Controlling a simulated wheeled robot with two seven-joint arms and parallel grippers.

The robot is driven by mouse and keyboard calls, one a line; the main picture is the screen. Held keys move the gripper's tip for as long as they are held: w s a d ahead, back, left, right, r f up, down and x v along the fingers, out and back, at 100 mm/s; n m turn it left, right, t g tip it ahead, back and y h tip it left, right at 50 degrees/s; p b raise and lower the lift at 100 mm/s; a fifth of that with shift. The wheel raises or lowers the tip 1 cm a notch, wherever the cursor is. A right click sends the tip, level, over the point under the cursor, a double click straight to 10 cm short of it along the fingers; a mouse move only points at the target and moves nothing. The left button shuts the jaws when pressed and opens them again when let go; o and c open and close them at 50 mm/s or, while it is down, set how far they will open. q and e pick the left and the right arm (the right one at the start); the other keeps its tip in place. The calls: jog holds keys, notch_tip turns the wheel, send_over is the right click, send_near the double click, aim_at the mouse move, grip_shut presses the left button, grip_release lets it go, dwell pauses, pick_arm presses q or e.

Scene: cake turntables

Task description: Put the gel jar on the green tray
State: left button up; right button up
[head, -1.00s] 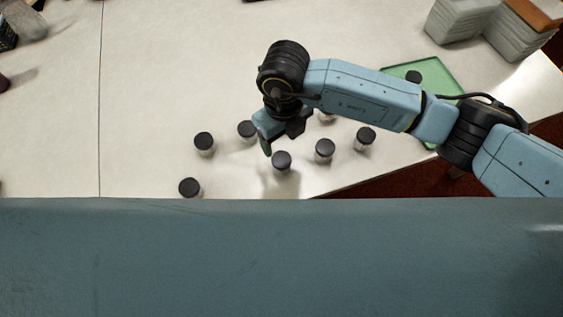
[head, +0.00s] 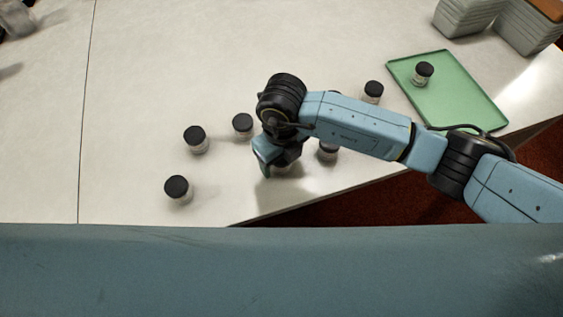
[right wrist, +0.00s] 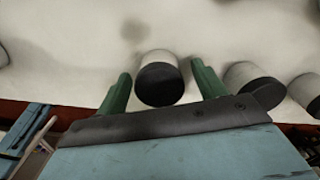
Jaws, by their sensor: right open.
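In the right wrist view a black-lidded jar (right wrist: 160,80) stands between the two green fingers (right wrist: 160,88), with a gap on each side. The green tray (head: 455,100) lies at the right of the table, with one jar (head: 424,74) on it near its far left corner. My left gripper is not in view.
Other jars stand close by: one partly behind my right arm (head: 328,153), others to the left (head: 196,140) (head: 242,126) (head: 178,190) and one near the tray (head: 373,92). Stacked grey containers (head: 465,15) stand beyond the tray. Much of the tray is bare.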

jog(key=shift+d+f, duration=0.2)
jog(key=shift+f, duration=0.15)
jog(key=c, duration=1.2)
